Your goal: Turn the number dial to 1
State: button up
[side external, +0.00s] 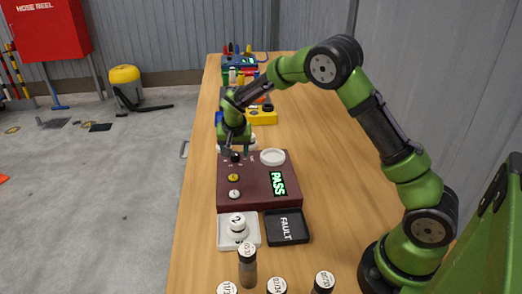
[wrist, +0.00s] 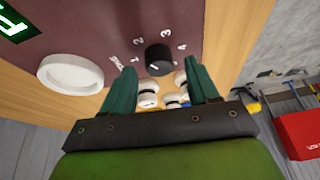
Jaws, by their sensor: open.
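The number dial is a black round knob on the maroon box (side external: 255,195), near its far left corner in the side view (side external: 235,157). In the wrist view the dial (wrist: 158,59) has white numerals and another small label around it. Which mark its pointer faces is too small to tell. My gripper (side external: 236,149) is over the dial, pointing down. In the wrist view its two green fingers (wrist: 158,70) are apart, with the dial just beyond and between their tips. I cannot tell whether either finger touches it.
A white ring (side external: 272,157) and a green PASS display (side external: 279,184) are on the box. In front are a white pad (side external: 224,241) bearing a cylinder marked 2, a black FAULT tray (side external: 287,227) and several bottles. Coloured items stand farther back.

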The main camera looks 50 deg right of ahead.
jog(key=shift+w+d+f, duration=0.15)
jog(key=shift+w+f, duration=0.05)
jog(key=shift+f, duration=0.4)
jog(key=c, duration=1)
jog(key=shift+r+n, duration=0.1)
jog(key=shift+n, duration=0.2)
jog(key=n+y, duration=0.1)
jog(key=n, duration=0.1)
jog(key=n+t+y, duration=0.1)
jog(key=n, duration=0.2)
jog(key=shift+d+n, duration=0.2)
jog(key=shift+n, duration=0.1)
jog(key=n+y, duration=0.2)
jog(key=n, duration=0.3)
jog(key=shift+n, duration=0.3)
jog(key=shift+s, duration=0.1)
